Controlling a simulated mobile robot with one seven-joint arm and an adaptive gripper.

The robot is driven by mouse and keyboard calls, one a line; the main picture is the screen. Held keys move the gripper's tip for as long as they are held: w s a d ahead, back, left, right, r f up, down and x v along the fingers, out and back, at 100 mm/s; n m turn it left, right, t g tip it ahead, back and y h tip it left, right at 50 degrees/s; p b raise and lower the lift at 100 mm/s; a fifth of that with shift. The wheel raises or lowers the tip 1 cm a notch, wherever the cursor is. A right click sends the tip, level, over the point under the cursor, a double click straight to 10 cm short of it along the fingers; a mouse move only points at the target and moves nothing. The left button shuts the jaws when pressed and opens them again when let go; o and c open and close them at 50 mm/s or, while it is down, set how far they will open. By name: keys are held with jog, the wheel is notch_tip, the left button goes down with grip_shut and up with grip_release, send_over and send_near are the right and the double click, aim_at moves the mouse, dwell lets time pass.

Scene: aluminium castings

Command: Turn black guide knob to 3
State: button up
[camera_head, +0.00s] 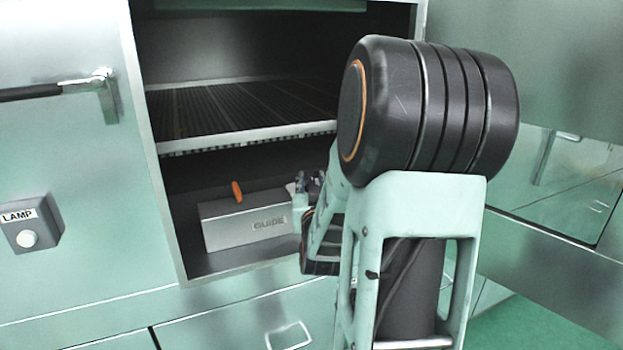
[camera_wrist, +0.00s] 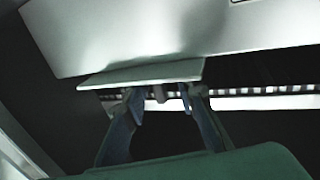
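A grey box marked GUIDE (camera_head: 245,224) sits on the floor of the open cabinet in the head view. An upright orange piece (camera_head: 237,191) stands at its top edge. My gripper (camera_head: 308,183) is at the right end of this box, partly hidden by my own arm. In the wrist view my gripper (camera_wrist: 160,97) has its two fingers apart, at the edge of a pale plate (camera_wrist: 140,75). A small greyish stub (camera_wrist: 158,93) shows between the fingers with gaps on both sides; I cannot tell whether it is the knob. No black guide knob is clearly visible.
A slatted rack (camera_head: 240,108) spans the cabinet above the box, with a pale front rail. The cabinet's left wall edge (camera_head: 150,140) is near. A LAMP button box (camera_head: 31,224) and a door handle (camera_head: 100,88) are at the left. My arm hides the cabinet's right side.

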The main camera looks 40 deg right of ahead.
grip_shut()
jog(key=shift+d+n+t+y, duration=0.1)
jog(key=shift+n+t+y, duration=0.35)
jog(key=shift+y, duration=0.25)
jog(key=shift+s+r+n+t+y, duration=0.1)
jog(key=shift+n+t+y, duration=0.55)
jog(key=shift+n+y, duration=0.75)
jog(key=shift+d+n+t+y+p, duration=0.1)
jog(key=shift+n+t+y+p, duration=0.1)
jog(key=shift+n+y+p, duration=1.1)
jog(key=shift+n+t+y+p, duration=0.2)
jog(key=shift+n+y+p, duration=0.3)
jog(key=shift+y, duration=1.6)
jog(key=shift+n+y, duration=0.35)
jog(key=shift+y, duration=0.15)
grip_release()
